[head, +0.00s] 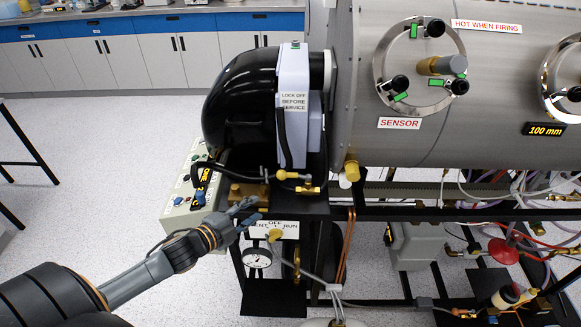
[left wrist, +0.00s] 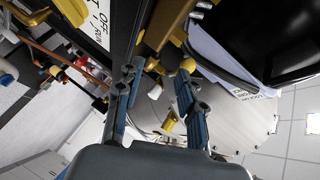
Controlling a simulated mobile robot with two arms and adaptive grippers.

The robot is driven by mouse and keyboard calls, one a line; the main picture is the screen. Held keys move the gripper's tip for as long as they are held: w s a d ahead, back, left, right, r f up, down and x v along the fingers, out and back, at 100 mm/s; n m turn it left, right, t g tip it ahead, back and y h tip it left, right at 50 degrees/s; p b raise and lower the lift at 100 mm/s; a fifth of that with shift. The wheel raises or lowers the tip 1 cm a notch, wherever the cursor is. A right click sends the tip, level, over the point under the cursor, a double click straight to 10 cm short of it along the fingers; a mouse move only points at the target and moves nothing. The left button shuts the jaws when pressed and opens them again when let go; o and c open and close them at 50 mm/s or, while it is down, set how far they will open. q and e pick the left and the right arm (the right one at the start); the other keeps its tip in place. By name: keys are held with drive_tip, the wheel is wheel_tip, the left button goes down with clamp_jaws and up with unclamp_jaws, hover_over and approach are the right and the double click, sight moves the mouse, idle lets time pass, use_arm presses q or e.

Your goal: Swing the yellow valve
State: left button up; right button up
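The yellow valve (head: 275,236) is a small yellow handle on the white plate marked OFF and RUN (head: 284,229), below the black burner housing in the head view. In the left wrist view the plate (left wrist: 98,25) is at the upper left, with a yellow part (left wrist: 73,9) at the top edge that looks like this handle. My left gripper (head: 250,212) is just left of and above the valve in the head view, apart from it. In the left wrist view its two fingers (left wrist: 157,92) are spread with nothing gripped between them. My right gripper is not in view.
A round gauge (head: 257,257) hangs below the plate. A brass fitting with a yellow handle (head: 291,175) sits just above my gripper. A control box (head: 188,205) stands behind my left forearm. Copper pipes (head: 346,245) and cables run to the right.

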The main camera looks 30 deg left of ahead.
sight(290, 173)
use_arm(q)
wheel_tip(290, 173, up, 5)
drive_tip(key=w+m+h, duration=0.1)
drive_tip(key=m+h, duration=0.2)
drive_tip(key=m, duration=0.1)
drive_tip(key=shift+t, duration=0.3)
drive_tip(key=p+x, duration=0.2)
drive_tip(key=x, duration=1)
drive_tip(key=shift+w+a, duration=0.1)
drive_tip(key=shift+w, duration=0.2)
drive_tip(key=shift+w+d+f, duration=0.1)
drive_tip(key=shift+w+d, duration=0.15)
drive_tip(key=shift+w, duration=0.35)
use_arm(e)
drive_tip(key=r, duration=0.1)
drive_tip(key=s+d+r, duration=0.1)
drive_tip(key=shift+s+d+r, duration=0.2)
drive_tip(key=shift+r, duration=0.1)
use_arm(q)
drive_tip(key=shift+c, duration=0.2)
clamp_jaws()
